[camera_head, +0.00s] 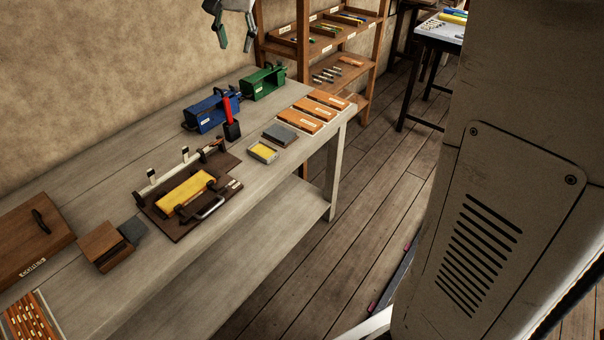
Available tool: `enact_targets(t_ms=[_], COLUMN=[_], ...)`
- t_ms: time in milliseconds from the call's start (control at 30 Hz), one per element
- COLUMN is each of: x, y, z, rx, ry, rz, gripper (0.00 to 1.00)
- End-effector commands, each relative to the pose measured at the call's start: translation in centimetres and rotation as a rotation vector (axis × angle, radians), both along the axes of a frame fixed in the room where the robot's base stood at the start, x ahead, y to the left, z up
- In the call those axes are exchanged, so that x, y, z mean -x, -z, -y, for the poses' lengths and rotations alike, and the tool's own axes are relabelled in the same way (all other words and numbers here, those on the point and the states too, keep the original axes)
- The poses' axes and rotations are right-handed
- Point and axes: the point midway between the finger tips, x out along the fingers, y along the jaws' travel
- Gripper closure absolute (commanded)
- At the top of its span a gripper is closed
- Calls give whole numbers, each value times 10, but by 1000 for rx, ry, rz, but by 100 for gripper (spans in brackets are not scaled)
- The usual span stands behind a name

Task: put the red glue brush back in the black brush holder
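The red glue brush (227,109) stands nearly upright on the table, with its lower end inside or directly behind the small black brush holder (232,131). Its bristles are hidden. My gripper (236,42) is at the top of the picture, well above the far part of the table in the view. Its two fingers are spread apart and nothing shows between them. It is apart from the brush and the holder.
Blue (210,112) and green (263,82) metal boxes stand behind the holder. In front lie a press with a yellow block (187,193), a yellow-filled tray (263,152), a grey block (280,135) and orange blocks (307,119). A wooden shelf (303,48) stands beyond the table.

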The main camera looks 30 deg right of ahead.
Motion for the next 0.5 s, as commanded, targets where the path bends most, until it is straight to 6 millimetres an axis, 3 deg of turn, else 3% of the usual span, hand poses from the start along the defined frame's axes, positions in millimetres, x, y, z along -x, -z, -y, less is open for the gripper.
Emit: enact_targets(t_ms=[33, 267, 500], x=[20, 96, 175], y=[-1, 6, 30], z=[0, 0, 0], rx=[8, 55, 112], ry=[-22, -136, -251], rz=[13, 78, 145], gripper=[68, 68, 68])
